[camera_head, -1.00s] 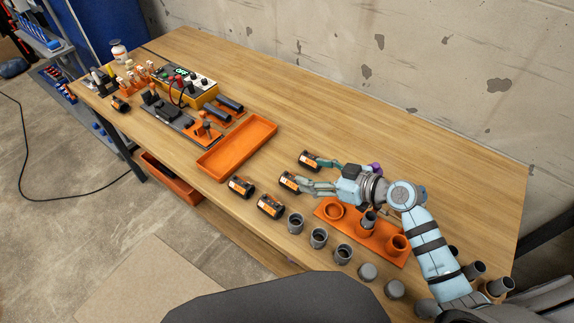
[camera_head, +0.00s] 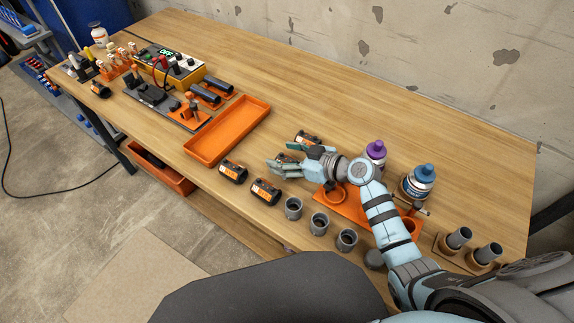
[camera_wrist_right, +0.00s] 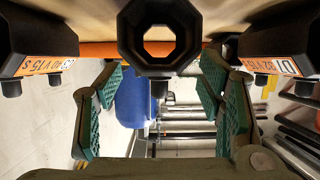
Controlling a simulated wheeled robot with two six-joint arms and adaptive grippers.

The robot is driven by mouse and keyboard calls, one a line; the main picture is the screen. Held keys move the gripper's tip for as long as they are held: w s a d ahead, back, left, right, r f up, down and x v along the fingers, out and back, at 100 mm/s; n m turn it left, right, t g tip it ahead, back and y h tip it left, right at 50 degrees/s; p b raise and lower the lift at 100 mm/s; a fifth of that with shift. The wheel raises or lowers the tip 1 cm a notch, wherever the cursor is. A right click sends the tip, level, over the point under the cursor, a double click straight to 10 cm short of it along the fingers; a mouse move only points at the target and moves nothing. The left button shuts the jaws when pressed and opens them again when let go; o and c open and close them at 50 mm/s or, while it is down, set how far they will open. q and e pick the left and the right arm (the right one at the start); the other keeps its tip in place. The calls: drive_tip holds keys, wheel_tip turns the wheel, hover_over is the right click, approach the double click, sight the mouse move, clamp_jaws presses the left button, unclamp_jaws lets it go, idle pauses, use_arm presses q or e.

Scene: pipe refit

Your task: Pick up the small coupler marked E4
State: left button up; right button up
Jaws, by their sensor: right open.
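Several black couplers with orange labels lie on the table in the head view: a front-left one (camera_head: 232,171), one nearer the front edge (camera_head: 265,191) and a rear one (camera_head: 306,137). My right gripper (camera_head: 281,160) is over another coupler, largely hidden by its fingers. In the right wrist view, the open green-padded fingers (camera_wrist_right: 162,105) stand on either side below a black octagonal coupler end (camera_wrist_right: 130,38); its marking is hidden. Labelled couplers flank it, left (camera_wrist_right: 35,55) and right (camera_wrist_right: 280,60); the right label seems to read D1. No E4 is readable. My left gripper is not in view.
An orange tray (camera_head: 188,151) lies left of the couplers. Grey cups, one here (camera_head: 319,222), line the front edge. An orange holder (camera_head: 352,210), a purple-capped bottle (camera_head: 374,158) and a blue-capped bottle (camera_head: 419,182) stand right. The back middle is clear.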

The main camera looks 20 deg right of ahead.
drive_tip(key=c, duration=1.4)
drive_tip(key=shift+o, duration=0.2)
